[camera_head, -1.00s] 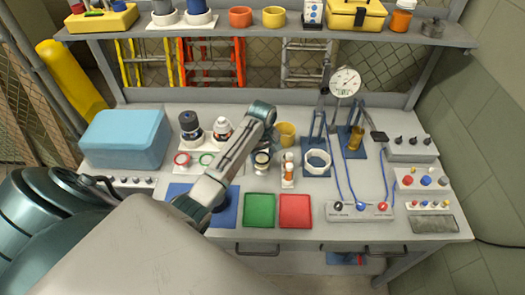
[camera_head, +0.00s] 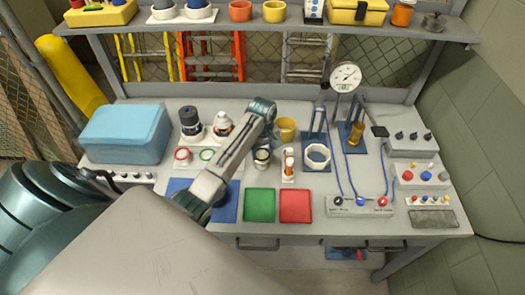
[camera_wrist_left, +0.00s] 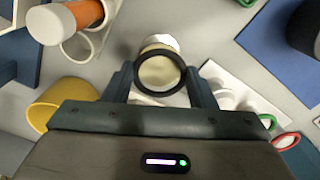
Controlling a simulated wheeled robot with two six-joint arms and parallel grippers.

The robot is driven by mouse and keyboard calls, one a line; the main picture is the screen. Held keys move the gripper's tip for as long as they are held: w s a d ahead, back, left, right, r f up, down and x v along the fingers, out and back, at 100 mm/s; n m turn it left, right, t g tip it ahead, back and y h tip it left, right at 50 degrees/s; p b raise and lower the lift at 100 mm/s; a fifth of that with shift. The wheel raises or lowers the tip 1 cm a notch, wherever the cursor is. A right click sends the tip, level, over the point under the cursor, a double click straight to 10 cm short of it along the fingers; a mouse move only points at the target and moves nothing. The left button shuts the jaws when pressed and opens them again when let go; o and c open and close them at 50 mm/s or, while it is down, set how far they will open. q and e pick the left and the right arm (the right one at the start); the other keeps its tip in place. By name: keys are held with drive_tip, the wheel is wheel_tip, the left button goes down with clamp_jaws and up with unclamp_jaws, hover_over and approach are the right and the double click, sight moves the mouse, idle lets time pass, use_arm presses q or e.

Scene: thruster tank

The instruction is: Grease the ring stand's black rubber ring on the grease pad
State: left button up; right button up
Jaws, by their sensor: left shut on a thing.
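My left gripper (camera_wrist_left: 160,80) is shut on the black rubber ring (camera_wrist_left: 140,83), one finger on each side of it. A cream round face, which looks like the grease pad (camera_wrist_left: 160,74), shows through the ring's opening, with a white part behind it. I cannot tell whether ring and pad touch. In the head view the left gripper (camera_head: 262,140) points down over this spot, partly hidden by my arm. The white ring stand (camera_head: 195,168) carries a red ring (camera_head: 183,154) and a green ring (camera_head: 207,155); its right part is hidden by my arm. My right gripper is out of view.
An orange-and-white bottle (camera_head: 288,160) stands close right of the gripper, and a yellow cup (camera_head: 285,128) just behind. A white octagonal ring (camera_head: 317,156) on a blue stand is farther right. Green (camera_head: 259,205) and red (camera_head: 295,206) mats lie in front.

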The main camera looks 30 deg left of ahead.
use_arm(q)
drive_tip(key=shift+f, duration=0.6)
idle(0.5)
drive_tip(key=n, duration=0.4)
drive_tip(key=shift+n, duration=0.3)
drive_tip(key=m, duration=0.9)
drive_tip(key=shift+s, duration=0.1)
